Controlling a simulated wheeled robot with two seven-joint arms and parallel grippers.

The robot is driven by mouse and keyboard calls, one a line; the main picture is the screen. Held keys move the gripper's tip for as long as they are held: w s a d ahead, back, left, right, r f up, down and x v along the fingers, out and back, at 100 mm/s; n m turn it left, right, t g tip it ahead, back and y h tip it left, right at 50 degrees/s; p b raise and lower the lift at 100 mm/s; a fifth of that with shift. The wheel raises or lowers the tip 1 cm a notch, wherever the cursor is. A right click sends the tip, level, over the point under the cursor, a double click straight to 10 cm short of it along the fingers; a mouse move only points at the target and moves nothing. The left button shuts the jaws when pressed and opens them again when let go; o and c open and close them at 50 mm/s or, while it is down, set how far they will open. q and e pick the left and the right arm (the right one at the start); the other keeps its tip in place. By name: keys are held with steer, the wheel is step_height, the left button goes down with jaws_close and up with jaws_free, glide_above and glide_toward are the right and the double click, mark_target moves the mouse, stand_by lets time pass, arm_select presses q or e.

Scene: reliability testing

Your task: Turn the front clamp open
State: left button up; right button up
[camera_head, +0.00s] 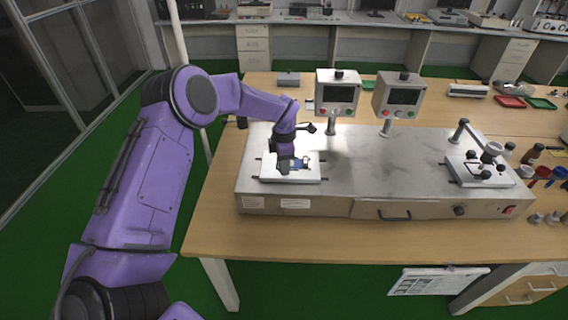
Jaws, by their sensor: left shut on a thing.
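A metal test bench machine (360,165) sits on the wooden table. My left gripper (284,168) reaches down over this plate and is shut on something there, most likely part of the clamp. The gripper and wrist hide most of that clamp, so its angle cannot be told. A second white plate with a clamp fixture (482,172) stands at the machine's right end. My right gripper is not in view.
Two control boxes with screens (338,92) (397,95) stand on posts behind the machine. Small bottles and cups (541,173) stand at the right. Red (509,101) and green trays lie at the back right. The front table strip (330,238) is clear.

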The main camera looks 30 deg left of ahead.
arm_select(q)
steer(key=shift+f+n+b, duration=0.2)
steer(key=shift+n+b, duration=0.3)
steer(key=shift+b, duration=0.3)
steer(key=shift+f+n+b, duration=0.1)
steer(key=shift+n+b, duration=1)
steer(key=shift+b, duration=0.1)
steer(key=n+b, duration=0.3)
steer(key=n, duration=0.1)
steer(key=shift+n+b, duration=0.3)
steer(key=n+b, duration=0.4)
steer(key=n, duration=0.1)
steer(key=n+b, duration=0.2)
steer(key=n, duration=0.2)
steer(key=shift+r+n+b, duration=0.25)
steer(key=shift+n+b, duration=0.25)
steer(key=shift+b, duration=0.1)
steer(key=o, duration=1)
steer(key=shift+o, duration=0.2)
